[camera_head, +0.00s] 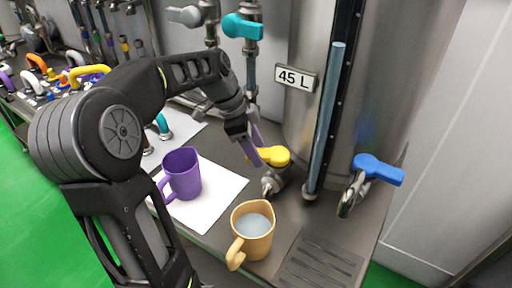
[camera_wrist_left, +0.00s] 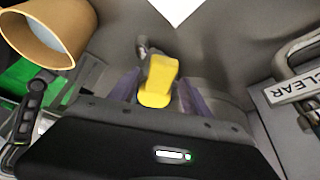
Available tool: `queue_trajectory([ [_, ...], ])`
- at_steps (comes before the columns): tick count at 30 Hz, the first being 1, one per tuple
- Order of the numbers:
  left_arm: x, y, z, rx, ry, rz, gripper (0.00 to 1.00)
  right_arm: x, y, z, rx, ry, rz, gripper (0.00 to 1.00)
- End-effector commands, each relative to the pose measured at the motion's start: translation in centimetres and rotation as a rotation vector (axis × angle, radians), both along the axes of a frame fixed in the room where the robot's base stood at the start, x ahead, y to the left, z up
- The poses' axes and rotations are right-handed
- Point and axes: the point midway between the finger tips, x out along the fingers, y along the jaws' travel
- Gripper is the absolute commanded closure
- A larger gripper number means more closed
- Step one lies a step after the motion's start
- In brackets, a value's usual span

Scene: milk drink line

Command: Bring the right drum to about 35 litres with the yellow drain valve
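The right drum (camera_head: 307,128) is a large steel tank with a "45 L" plate (camera_head: 295,79). A blue sight tube (camera_head: 326,115) runs up its front; its blue column reaches above the plate. The yellow drain valve handle (camera_head: 275,155) is low on the drum's left side. My left gripper (camera_head: 254,150) is at this handle. In the left wrist view, the yellow handle (camera_wrist_left: 159,80) lies between my purple fingers (camera_wrist_left: 160,92); whether they press on it is unclear. An orange mug (camera_head: 252,231) holding pale liquid stands in front of the valve. My right gripper is out of view.
A purple mug (camera_head: 182,174) stands on a white sheet (camera_head: 215,207) left of the orange mug. A blue valve handle (camera_head: 378,169) is right of the tube, and a teal one (camera_head: 243,26) is above. A slotted grate (camera_head: 320,266) lies at the counter's front.

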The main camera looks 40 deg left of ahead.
Motion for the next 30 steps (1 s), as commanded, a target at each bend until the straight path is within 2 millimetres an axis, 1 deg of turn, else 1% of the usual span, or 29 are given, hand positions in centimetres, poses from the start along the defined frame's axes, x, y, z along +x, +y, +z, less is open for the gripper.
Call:
queue_trajectory([
  [7, 0.0, 0.0, 0.0, -0.001, 0.001, 0.000, 0.44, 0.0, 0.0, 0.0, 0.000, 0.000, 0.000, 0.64],
  [11, -0.1, 0.2, 0.6, 0.001, -0.001, -0.001, 0.44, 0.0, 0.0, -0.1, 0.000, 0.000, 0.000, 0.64],
  [14, -0.4, 0.6, 1.7, 0.002, -0.003, 0.000, 0.44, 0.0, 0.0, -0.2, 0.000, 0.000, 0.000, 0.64],
  [21, -1.3, 1.8, 5.4, 0.002, -0.003, 0.001, 0.44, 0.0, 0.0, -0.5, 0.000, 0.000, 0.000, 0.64],
  [24, -1.6, 2.2, 6.5, 0.001, -0.001, 0.001, 0.44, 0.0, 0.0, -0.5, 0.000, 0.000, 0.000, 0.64],
  [27, -1.7, 2.4, 7.1, 0.000, 0.000, 0.000, 0.44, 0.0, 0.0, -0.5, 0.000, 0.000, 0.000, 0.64],
  [30, -1.8, 2.4, 7.2, -0.001, 0.001, 0.000, 0.44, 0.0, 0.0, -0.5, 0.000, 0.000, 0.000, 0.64],
])
